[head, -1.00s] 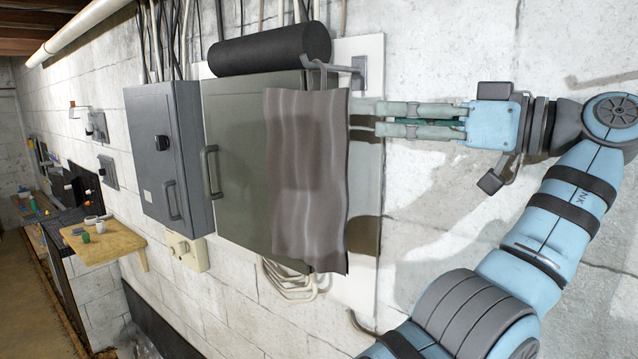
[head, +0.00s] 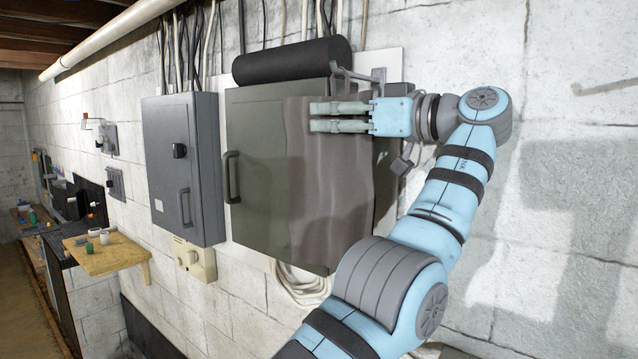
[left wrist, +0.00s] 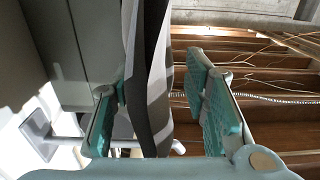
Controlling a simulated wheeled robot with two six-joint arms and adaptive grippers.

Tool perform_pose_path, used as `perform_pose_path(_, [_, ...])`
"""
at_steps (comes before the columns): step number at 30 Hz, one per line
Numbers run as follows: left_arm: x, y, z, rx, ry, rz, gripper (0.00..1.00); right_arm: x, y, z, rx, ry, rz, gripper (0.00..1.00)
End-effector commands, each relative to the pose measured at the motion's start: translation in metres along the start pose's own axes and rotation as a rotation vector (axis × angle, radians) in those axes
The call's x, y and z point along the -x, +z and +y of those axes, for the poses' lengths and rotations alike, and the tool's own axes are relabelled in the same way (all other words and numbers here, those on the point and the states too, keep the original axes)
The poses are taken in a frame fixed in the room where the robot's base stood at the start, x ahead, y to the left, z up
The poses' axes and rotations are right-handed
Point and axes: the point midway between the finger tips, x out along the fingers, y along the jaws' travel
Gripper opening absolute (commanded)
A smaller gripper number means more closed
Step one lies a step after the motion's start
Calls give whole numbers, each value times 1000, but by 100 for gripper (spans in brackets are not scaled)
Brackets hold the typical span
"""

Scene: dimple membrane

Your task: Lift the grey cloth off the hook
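The grey cloth (head: 325,200) hangs in front of the green-grey cabinet door, its top close under the metal hook (head: 379,76). My left gripper (head: 310,117) reaches across the upper part of the cloth from the right in the head view. In the left wrist view, the fingers of my left gripper (left wrist: 155,88) are apart. The cloth (left wrist: 158,90) shows edge-on between them, close to the left finger, with a gap to the right finger. The cloth's top at the hook is partly hidden by my gripper. My right gripper is not in view.
The green-grey cabinet (head: 258,180) stands behind the cloth, with a black roll (head: 290,62) on top. A smaller grey cabinet (head: 182,165) is to its left. Coiled cable (head: 300,287) hangs below. A wooden shelf (head: 105,257) sits farther left. The wall on the right is bare.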

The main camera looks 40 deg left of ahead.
Motion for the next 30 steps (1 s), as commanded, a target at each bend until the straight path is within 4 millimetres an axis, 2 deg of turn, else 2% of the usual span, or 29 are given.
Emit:
perform_pose_path(1, [0,0,0,0,0,0,32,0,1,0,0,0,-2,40])
perform_pose_path(7, [0,0,0,-1,0,0,0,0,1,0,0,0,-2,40])
perform_pose_path(30, [1,0,0,-16,-19,41,0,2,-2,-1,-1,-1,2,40])
